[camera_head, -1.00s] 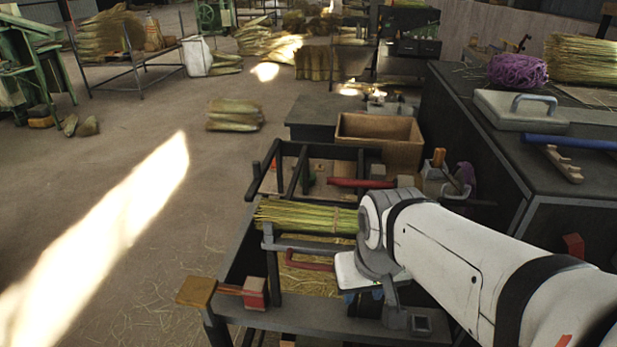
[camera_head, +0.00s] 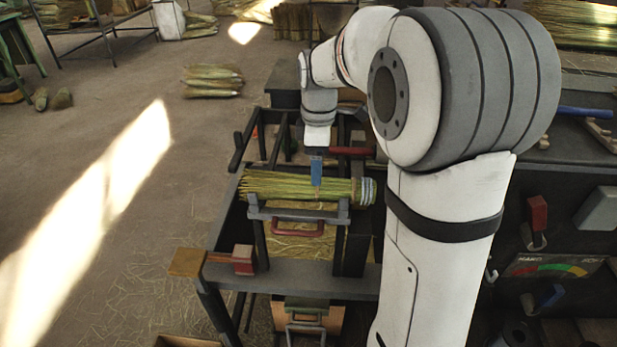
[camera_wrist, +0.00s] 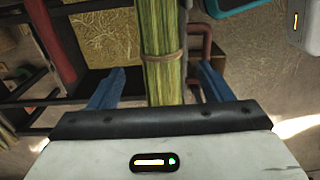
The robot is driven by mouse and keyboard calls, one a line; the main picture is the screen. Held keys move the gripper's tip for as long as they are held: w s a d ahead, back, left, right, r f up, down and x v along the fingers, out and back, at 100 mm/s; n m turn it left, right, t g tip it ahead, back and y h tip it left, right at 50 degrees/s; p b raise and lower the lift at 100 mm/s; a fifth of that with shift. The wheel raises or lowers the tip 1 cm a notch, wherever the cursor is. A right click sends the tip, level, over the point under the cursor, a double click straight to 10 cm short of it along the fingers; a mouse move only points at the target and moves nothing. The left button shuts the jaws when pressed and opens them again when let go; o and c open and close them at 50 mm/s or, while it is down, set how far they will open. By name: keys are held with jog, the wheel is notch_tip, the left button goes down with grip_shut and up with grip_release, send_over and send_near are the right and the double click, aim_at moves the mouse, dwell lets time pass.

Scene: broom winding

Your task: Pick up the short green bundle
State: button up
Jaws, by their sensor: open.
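The green bundle (camera_head: 280,186) lies level in a dark cradle on the workbench, its right end wrapped in a pale and teal band. In the wrist view the bundle (camera_wrist: 160,30) runs up and down the picture with a tan tie around it. My gripper (camera_head: 316,172) points down over the bundle's middle. In the wrist view its blue fingers stand apart, one on each side of the bundle, and the gripper (camera_wrist: 160,86) is open. Clear gaps show between fingers and bundle. How deep the fingertips reach around it I cannot tell.
Loose straw (camera_head: 298,243) and a red handle (camera_head: 292,224) sit just in front of the cradle. Another red handle (camera_head: 350,151) is behind it. A red block (camera_head: 243,259) stands at the bench's front left.

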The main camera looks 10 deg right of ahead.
aim_at(309, 188)
jog(key=f, duration=0.4)
jog(key=d+f, duration=0.1)
jog(key=f, duration=0.1)
jog(key=shift+f+p, duration=0.25)
jog(key=shift+p, duration=0.1)
jog(key=shift+f, duration=0.45)
jog(key=c, duration=1.1)
